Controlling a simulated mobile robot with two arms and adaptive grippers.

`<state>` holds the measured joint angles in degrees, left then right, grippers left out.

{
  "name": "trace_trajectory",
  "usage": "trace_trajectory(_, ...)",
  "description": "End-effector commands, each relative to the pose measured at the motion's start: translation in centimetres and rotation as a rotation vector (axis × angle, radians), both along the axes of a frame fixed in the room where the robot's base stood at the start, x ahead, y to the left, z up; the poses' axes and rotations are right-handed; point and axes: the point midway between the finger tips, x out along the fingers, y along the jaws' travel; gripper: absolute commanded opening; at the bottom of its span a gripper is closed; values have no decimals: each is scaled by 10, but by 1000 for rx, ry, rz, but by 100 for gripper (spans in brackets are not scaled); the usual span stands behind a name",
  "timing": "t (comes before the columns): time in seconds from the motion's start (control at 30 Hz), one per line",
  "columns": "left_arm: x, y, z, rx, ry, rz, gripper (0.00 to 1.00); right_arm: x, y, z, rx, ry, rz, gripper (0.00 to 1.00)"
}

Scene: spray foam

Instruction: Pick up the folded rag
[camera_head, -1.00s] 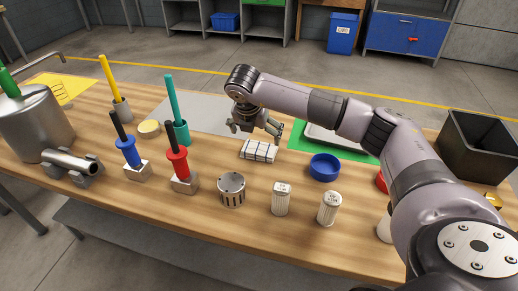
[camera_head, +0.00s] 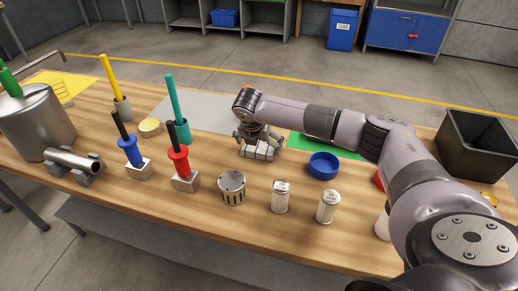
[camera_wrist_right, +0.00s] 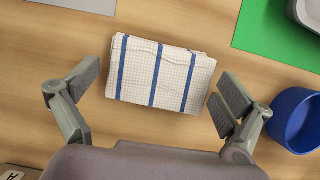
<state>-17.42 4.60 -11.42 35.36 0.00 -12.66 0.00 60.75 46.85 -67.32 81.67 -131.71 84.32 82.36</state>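The folded rag (camera_head: 257,151) is white with a fine grid and blue stripes, and lies flat on the wooden table. In the right wrist view the rag (camera_wrist_right: 158,73) sits between the two fingers. My right gripper (camera_head: 259,144) is low over the rag in the head view and partly covers it. In the right wrist view this gripper (camera_wrist_right: 155,98) is open, one finger on each side of the rag with a gap on both sides. My left gripper is not in view.
A blue round dish (camera_head: 323,165) stands close to the right of the gripper. A slotted metal cylinder (camera_head: 231,188) and white canisters (camera_head: 280,196) stand in front. A green mat (camera_head: 312,143) lies behind.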

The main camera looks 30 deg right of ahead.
Motion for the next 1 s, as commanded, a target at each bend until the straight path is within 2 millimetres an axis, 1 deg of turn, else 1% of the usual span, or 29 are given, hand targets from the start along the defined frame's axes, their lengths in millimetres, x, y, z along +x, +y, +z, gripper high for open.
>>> trace_trajectory(0.03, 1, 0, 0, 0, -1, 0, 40, 0, 0, 0, 0, 0, 0, 91)
trace_trajectory(0.07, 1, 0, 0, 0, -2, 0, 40, 0, 0, 0, 0, 0, 0, 89)
trace_trajectory(0.43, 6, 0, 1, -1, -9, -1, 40, 0, 0, 1, 0, 0, 0, 64)
trace_trajectory(0.67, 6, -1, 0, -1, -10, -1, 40, 0, 0, 1, 1, -1, -1, 64)
trace_trajectory(0.77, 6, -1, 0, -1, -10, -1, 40, 1, 0, 4, 0, -2, -1, 64)
trace_trajectory(0.87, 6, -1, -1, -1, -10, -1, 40, 1, 0, 12, 0, -3, 0, 64)
trace_trajectory(0.97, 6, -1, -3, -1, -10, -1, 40, 1, 0, 24, 2, -3, -1, 64)
trace_trajectory(1.0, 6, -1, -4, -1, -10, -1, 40, 1, 0, 32, 1, -5, 0, 64)
